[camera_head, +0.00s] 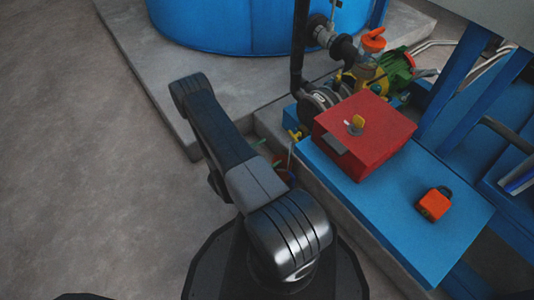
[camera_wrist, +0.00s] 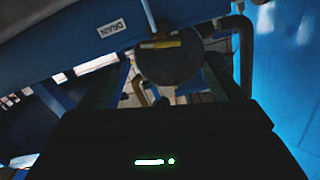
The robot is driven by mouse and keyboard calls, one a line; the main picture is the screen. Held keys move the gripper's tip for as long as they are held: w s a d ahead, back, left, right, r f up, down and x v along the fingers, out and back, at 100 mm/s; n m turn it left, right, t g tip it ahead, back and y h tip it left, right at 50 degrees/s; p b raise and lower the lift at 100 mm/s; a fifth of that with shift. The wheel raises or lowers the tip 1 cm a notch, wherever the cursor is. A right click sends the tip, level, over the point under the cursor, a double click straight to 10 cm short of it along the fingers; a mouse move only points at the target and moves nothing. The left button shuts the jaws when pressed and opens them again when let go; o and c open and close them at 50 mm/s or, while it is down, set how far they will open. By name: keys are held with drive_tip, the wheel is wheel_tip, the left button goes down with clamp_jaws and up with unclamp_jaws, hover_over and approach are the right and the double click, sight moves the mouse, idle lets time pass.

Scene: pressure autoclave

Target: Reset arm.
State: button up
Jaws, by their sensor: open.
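My arm (camera_head: 225,145) is folded over the floor at the left of the blue bench in the head view; my gripper's jaws cannot be made out there. In the wrist view my gripper (camera_wrist: 168,68) shows as a dark body with a green light, its two fingers spread apart and nothing held between them. Beyond the fingers is a dark round part (camera_wrist: 170,64) with a yellow handle (camera_wrist: 160,44) across its top. An upside-down label reading DRAIN (camera_wrist: 112,28) is on the blue beam beside it. I cannot tell the distance to these parts.
A red box with a yellow knob (camera_head: 365,137) and an orange padlock (camera_head: 434,204) sit on the blue bench (camera_head: 400,240). Behind are a pump with pipes (camera_head: 345,90) and a blue tank (camera_head: 235,25) on a concrete slab. The floor at left (camera_head: 80,180) is clear.

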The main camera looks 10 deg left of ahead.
sight(295, 138)
idle(0.3)
drive_tip(key=shift+b+x, duration=1.95)
drive_tip(key=shift+x, duration=5)
